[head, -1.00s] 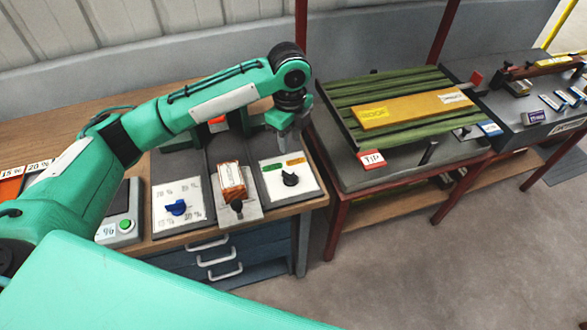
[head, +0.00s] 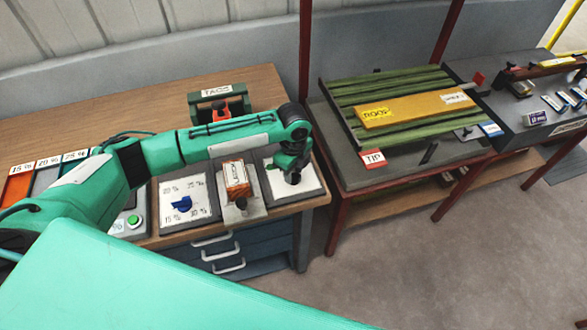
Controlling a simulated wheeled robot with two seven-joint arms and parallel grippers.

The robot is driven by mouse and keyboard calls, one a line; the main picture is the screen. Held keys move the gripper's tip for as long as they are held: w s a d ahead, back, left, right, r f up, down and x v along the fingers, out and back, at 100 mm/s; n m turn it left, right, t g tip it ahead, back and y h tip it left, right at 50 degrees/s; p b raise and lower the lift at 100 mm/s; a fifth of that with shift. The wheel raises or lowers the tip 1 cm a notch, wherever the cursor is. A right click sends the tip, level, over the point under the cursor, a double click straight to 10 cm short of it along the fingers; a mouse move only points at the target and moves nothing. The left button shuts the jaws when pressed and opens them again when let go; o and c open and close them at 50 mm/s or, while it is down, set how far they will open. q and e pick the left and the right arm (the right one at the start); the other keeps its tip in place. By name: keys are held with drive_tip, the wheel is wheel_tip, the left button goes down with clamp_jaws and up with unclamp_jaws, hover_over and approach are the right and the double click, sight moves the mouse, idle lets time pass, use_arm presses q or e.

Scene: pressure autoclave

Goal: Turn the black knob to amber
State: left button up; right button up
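The white panel (head: 312,186) of the black knob sits at the right end of the wooden bench, in a dark frame. My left gripper (head: 293,176) points down over this panel, right where the knob is, and its fingertips are low, close to the panel face. The gripper and wrist hide most or all of the black knob, and they cover the panel's green and amber marks. I cannot tell whether the fingers are open or closed on the knob. My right gripper is out of view.
Left of the panel stand a block with an orange-brown piece (head: 236,180) and a white panel with a blue knob (head: 182,203). A green button (head: 133,220) is further left. A red-legged table with a green slatted bed (head: 400,84) stands to the right.

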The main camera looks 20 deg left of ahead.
use_arm(q)
clamp_jaws()
